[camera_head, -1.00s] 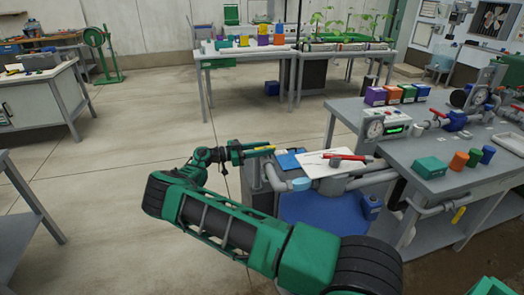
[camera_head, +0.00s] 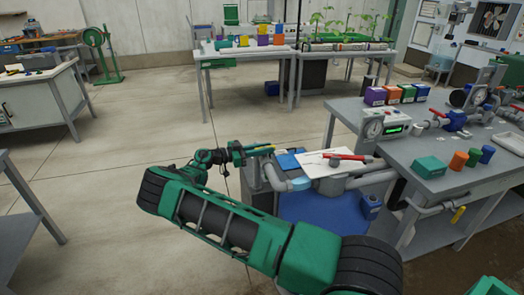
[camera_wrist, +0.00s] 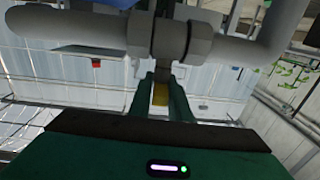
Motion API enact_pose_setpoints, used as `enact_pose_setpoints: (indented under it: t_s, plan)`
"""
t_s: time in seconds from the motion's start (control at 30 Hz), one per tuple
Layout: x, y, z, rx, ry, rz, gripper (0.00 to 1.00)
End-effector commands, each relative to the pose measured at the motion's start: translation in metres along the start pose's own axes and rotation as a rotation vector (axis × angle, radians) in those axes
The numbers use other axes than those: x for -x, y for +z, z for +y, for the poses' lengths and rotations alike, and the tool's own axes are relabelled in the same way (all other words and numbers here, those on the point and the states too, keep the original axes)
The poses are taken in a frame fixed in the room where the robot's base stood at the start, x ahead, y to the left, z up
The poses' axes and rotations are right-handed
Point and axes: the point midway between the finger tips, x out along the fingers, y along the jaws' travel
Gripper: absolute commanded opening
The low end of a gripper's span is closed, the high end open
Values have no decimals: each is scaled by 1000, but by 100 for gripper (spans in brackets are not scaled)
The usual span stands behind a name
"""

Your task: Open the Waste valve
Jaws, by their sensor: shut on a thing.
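My gripper (camera_wrist: 160,92) is shut on a yellow handle (camera_wrist: 160,95), which shows between its green fingers in the wrist view. Right behind the handle is a grey valve body (camera_wrist: 170,40) on a thick grey pipe. In the head view my gripper (camera_head: 243,151) is at the left end of the pipework beside the bench, and the yellow handle (camera_head: 262,149) sticks out at its tip. No label naming the valve can be read. The fingers hide part of the handle, and how far it is turned cannot be told.
The floor at left is open.

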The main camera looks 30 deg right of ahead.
Motion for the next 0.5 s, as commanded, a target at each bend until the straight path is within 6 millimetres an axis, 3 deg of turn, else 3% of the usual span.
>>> enact_pose_setpoints:
  t_s: [0.5]
  plan:
    - [-1,-2,-1,-1,-359,-4,0]
